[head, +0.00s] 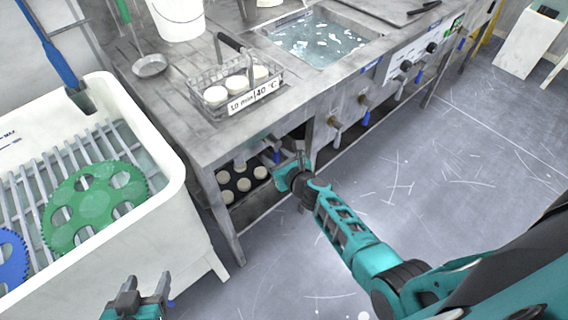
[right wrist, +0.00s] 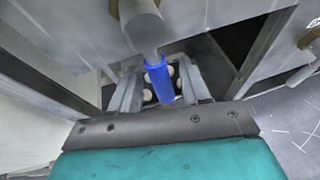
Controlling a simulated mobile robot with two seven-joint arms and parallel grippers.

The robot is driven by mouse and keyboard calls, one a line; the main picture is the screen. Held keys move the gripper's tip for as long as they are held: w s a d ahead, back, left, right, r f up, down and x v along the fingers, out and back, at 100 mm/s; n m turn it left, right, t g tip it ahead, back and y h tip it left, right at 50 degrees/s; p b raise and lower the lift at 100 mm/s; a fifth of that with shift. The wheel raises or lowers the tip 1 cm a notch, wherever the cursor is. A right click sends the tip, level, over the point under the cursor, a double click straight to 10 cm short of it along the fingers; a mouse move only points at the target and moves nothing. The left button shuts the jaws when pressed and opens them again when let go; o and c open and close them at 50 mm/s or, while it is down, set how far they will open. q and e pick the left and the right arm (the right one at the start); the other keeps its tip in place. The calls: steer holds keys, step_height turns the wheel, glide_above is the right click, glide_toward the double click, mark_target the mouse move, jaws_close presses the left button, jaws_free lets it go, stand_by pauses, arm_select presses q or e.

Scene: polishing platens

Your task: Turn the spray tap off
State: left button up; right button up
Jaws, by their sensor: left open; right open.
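A tap with a metal body (right wrist: 142,22) and a blue lever (right wrist: 160,82) sits at the front of the steel bench. The lever hangs down, and in the head view its blue part (head: 276,156) shows beside my right gripper (head: 284,164). In the right wrist view the lever lies between the two open fingers of my right gripper (right wrist: 162,94); I cannot tell whether they touch it. No label shows which tap this is. My left gripper (head: 138,296) is open and empty, low at the left, in front of the white tub.
More taps with blue levers (head: 335,122) line the bench front to the right. A wire basket (head: 230,98) with white jars stands on the bench, near a water-filled sink (head: 318,40). The white tub (head: 150,215) holds green and blue discs. The floor at right is open.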

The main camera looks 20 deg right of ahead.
steer(key=p+v, duration=0.1)
steer(key=v, duration=1.1)
steer(key=shift+s, duration=0.3)
steer(key=shift+r, duration=0.15)
steer(key=s+a+r+n+y, duration=0.25)
steer(key=s+a+n, duration=0.25)
steer(key=n, duration=1.3)
steer(key=s+d+n+g+h, duration=0.2)
steer(key=s+n, duration=0.4)
steer(key=n, duration=1.2)
steer(key=shift+d+f+n+g+h, duration=0.35)
steer(key=shift+d+f+n+g, duration=0.05)
